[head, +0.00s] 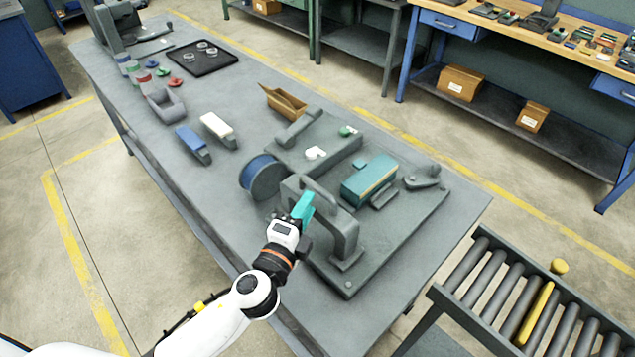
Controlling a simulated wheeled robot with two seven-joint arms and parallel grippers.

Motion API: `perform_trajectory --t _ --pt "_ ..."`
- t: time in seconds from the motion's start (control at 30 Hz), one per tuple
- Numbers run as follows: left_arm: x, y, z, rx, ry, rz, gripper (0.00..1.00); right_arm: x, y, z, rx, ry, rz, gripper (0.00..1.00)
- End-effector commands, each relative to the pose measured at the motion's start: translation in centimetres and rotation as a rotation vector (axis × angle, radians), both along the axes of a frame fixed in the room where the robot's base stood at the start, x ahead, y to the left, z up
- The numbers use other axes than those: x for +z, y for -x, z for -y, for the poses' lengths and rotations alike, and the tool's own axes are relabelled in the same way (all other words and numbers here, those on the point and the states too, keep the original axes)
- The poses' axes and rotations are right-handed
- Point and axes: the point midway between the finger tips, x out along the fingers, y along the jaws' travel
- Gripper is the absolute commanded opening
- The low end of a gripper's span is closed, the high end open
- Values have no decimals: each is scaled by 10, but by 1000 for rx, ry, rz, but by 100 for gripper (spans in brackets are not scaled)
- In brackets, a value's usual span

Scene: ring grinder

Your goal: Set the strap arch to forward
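The strap arch (345,232) is a grey arched frame on the grey strapping machine's base plate (410,225), at the front right of the table. It stands over the plate near a blue strap reel (262,176). My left gripper (301,208) is at the near left side of the arch, overlapping it in the picture. A teal piece shows at its fingertips; I cannot tell whether it is the fingers or something held. Whether the gripper touches the arch is unclear. My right gripper is out of view.
A teal box (369,178) sits on the machine behind the arch. Blue (192,142) and white (216,126) handled tools, an open brown box (284,102) and a black tray (203,58) lie farther back. A roller conveyor (525,306) stands at the lower right.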

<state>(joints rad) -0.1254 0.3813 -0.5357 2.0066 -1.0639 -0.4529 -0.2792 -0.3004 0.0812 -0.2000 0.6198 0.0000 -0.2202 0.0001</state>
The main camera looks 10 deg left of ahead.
Motion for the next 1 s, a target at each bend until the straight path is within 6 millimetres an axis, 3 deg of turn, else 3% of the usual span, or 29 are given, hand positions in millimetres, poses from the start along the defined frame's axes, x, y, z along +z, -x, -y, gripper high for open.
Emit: perform_trajectory --t 0.1,0.3,0.73,0.97,1.0 --pt "3 -25 5 2 1 1 36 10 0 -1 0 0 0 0" --pt "1 -52 10 1 2 -1 36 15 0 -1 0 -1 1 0" --pt "0 -62 12 1 4 -3 36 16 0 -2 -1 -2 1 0" --pt "0 -62 12 1 3 -3 0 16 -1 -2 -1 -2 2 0" --pt "-1 -62 12 1 3 -3 0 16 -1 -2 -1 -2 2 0"
